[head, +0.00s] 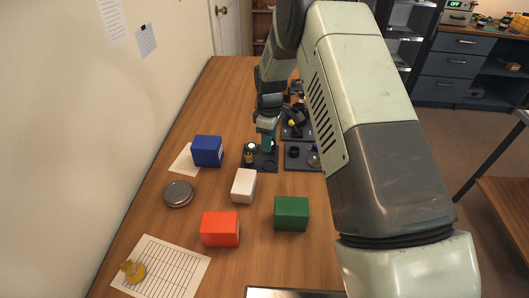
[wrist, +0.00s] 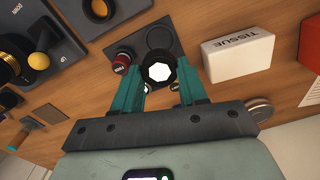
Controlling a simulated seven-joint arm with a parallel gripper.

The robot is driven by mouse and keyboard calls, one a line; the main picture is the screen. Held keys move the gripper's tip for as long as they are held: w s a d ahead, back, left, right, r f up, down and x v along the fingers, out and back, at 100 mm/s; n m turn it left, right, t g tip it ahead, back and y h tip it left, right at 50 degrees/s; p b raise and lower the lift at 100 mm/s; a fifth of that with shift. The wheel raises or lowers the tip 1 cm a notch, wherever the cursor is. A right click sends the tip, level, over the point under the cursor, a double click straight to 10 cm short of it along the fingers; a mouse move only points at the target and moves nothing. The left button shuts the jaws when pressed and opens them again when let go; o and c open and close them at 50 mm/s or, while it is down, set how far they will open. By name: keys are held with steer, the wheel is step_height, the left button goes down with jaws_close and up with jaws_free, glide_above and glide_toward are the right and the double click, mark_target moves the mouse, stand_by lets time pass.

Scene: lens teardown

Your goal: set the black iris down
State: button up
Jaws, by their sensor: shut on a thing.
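The black iris (wrist: 145,73), a dark ring around a bright eight-sided opening, sits between the teal fingers of my gripper (wrist: 160,86) in the wrist view. The fingers are shut on it from both sides. Behind it lies a small dark tray (wrist: 176,52) with round recesses. A red-and-black capped piece (wrist: 122,62) stands on the tray to the iris's left. In the head view my gripper (head: 267,146) points down over the small tray (head: 246,164). The iris cannot be made out there, and I cannot tell its height above the tray.
A white tissue box (wrist: 238,60) stands right of the tray. More dark trays (head: 301,163) lie to the right. Bare wood shows between the boxes.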

steer(key=shift+r, duration=0.85)
steer(key=s+a, duration=0.5)
steer(key=a, duration=0.4)
steer(key=s+a, duration=0.5)
steer(key=a, duration=0.3)
glide_above(150, 236)
step_height(150, 236, down, 6)
steer(key=shift+s+d+f, duration=0.1)
steer(key=shift+f, duration=2)
steer(key=shift+f, duration=0.1)
steer(key=o, duration=1.1)
steer(key=shift+c, duration=0.2)
